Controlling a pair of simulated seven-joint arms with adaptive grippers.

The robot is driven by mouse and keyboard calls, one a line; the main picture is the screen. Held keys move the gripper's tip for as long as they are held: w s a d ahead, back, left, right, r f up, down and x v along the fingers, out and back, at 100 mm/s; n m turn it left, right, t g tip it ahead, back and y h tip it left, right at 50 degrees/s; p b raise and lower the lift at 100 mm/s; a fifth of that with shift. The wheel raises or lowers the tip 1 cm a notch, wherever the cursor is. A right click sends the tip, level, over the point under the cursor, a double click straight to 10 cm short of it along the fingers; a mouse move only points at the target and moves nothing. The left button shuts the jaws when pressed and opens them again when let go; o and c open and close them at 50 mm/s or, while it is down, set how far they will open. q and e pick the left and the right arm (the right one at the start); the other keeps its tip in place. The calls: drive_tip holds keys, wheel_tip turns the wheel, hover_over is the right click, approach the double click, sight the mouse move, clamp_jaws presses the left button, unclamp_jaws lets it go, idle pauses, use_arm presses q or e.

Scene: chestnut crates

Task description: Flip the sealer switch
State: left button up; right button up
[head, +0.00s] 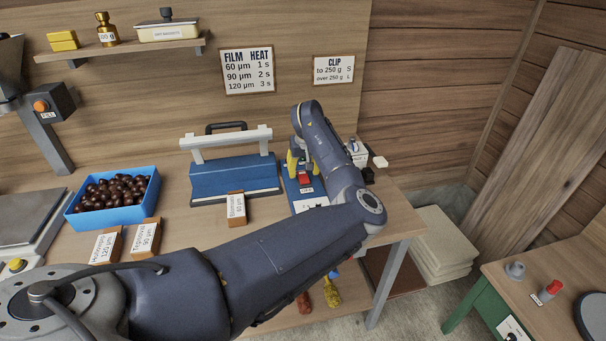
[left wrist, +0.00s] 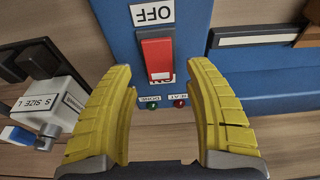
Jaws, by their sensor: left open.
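The red sealer switch (head: 305,180) sits on a blue panel (head: 312,196) to the right of the blue sealer (head: 235,181) with its white bar. In the left wrist view the red switch (left wrist: 157,56) stands between an upside-down OFF label (left wrist: 153,13) and a partly hidden ON label. I cannot tell which side is pressed. My left gripper (head: 298,170) is over the panel, open and empty. Its yellow fingers (left wrist: 160,78) lie either side of the switch in the wrist view, with no clear contact. Green DONE (left wrist: 153,105) and red HEAT (left wrist: 180,103) lamps show below it. My right gripper is out of view.
A small white device marked SIZE (left wrist: 47,106) stands beside the panel. A blue crate (head: 112,212) of chestnuts and several small labelled boxes (head: 236,208) are on the bench. My left arm crosses above the bench front. A green-legged table (head: 500,293) is at the lower right.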

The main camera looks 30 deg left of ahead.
use_arm(q)
drive_tip(key=v, duration=0.9)
drive_tip(key=shift+r, duration=0.25)
wheel_tip(320, 180, up, 5)
drive_tip(key=g+h, duration=0.2)
hover_over(305, 181)
drive_tip(key=w+a, duration=0.2)
drive_tip(key=f, duration=1.6)
drive_tip(key=shift+s+d+f, duration=0.15)
drive_tip(key=shift+s+f, duration=0.05)
drive_tip(key=shift+f, duration=0.05)
clamp_jaws()
